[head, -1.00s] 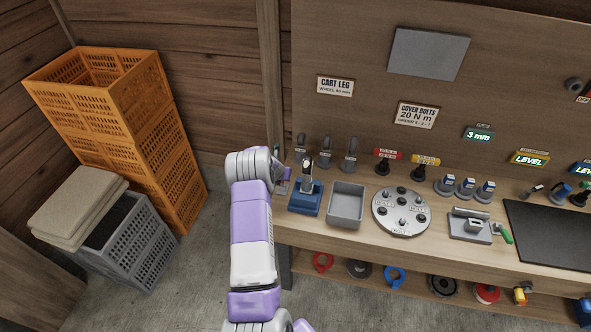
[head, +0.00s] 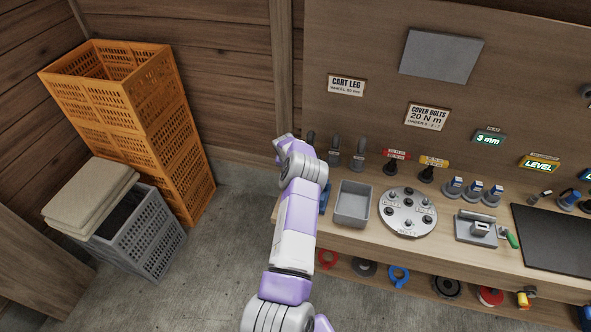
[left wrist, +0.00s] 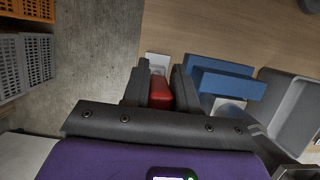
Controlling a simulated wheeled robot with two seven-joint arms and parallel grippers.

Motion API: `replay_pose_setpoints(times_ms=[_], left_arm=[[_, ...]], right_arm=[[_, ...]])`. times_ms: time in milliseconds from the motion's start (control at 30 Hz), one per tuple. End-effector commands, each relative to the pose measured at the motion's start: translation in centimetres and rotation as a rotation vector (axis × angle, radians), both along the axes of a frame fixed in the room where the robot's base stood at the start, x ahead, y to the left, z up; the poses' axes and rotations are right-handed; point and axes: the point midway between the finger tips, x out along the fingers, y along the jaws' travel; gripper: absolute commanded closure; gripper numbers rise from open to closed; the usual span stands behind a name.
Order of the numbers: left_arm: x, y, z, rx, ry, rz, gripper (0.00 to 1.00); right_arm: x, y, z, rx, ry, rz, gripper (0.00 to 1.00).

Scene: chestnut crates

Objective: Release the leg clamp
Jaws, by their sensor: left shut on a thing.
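My left gripper (left wrist: 159,80) is shut on a small red piece, which looks like a handle (left wrist: 160,95), at the bench's left end. A pale plate (left wrist: 158,61) shows just past the fingertips. A blue block (left wrist: 226,82), seemingly the clamp's base, lies right of the fingers; a grey rounded part is below it. In the head view my left arm covers most of this blue fixture, leaving a blue sliver (head: 325,198), and my fingertips are hidden. How the red piece joins the clamp cannot be told. My right gripper is not in view.
A grey bin (head: 352,204) stands right of the clamp, then a round plate with black knobs (head: 408,222). Grey-handled tools (head: 334,152) stand behind. Orange crates (head: 150,125) and a grey crate (head: 160,237) stand on the floor left; floor between is clear.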

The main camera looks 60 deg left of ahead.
Motion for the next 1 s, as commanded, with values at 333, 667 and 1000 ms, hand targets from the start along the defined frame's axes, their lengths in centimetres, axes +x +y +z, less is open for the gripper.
replay_pose_setpoints(times_ms=[333,667,1000], left_arm=[[0.0,-0.2,-0.2,-0.007,0.003,-0.001,1.00],[-0.1,-0.1,-0.1,-0.003,0.002,-0.001,0.51],[-0.4,-0.4,1.9,-0.001,0.000,-0.001,0.51]], right_arm=[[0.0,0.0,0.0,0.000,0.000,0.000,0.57],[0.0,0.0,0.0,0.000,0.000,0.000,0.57],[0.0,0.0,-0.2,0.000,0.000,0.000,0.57]])
